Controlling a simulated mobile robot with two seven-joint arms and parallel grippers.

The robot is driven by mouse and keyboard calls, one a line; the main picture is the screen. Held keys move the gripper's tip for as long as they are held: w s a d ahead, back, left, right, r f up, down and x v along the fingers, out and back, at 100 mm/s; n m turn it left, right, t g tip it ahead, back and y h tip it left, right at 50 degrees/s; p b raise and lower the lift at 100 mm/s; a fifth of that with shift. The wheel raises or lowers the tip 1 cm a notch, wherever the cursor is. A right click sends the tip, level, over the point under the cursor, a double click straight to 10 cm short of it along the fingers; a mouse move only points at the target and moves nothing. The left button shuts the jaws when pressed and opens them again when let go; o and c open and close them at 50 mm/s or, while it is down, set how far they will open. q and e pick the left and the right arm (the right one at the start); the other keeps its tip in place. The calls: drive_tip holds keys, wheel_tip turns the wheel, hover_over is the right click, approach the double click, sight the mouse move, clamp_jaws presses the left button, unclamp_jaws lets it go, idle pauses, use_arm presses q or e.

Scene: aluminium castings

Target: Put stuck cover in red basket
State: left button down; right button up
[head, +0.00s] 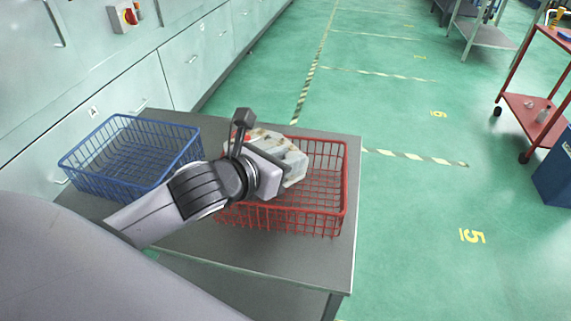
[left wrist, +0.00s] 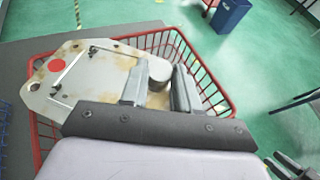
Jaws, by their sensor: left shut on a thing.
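The cover (left wrist: 95,75) is a grey metal casting with brownish stains and a red round mark. It also shows in the head view (head: 291,160), partly hidden by my gripper. My left gripper (left wrist: 158,92) is shut on a raised round part of the cover and holds it over the red basket. The red basket (head: 340,190) is a wire basket at the right of the table, and its rim shows around the cover in the left wrist view (left wrist: 205,75). Whether the cover touches the basket I cannot tell.
A blue wire basket (head: 125,160), apparently empty, stands at the left of the grey table (head: 290,262). Pale cabinets (head: 180,65) run behind the table. A red trolley (head: 535,115) and a blue bin (head: 555,165) stand at the far right. The green floor between is clear.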

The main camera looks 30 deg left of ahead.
use_arm(q)
drive_tip(key=shift+f, duration=0.45)
drive_tip(key=shift+f, duration=0.65)
drive_tip(key=c, duration=0.8)
unclamp_jaws()
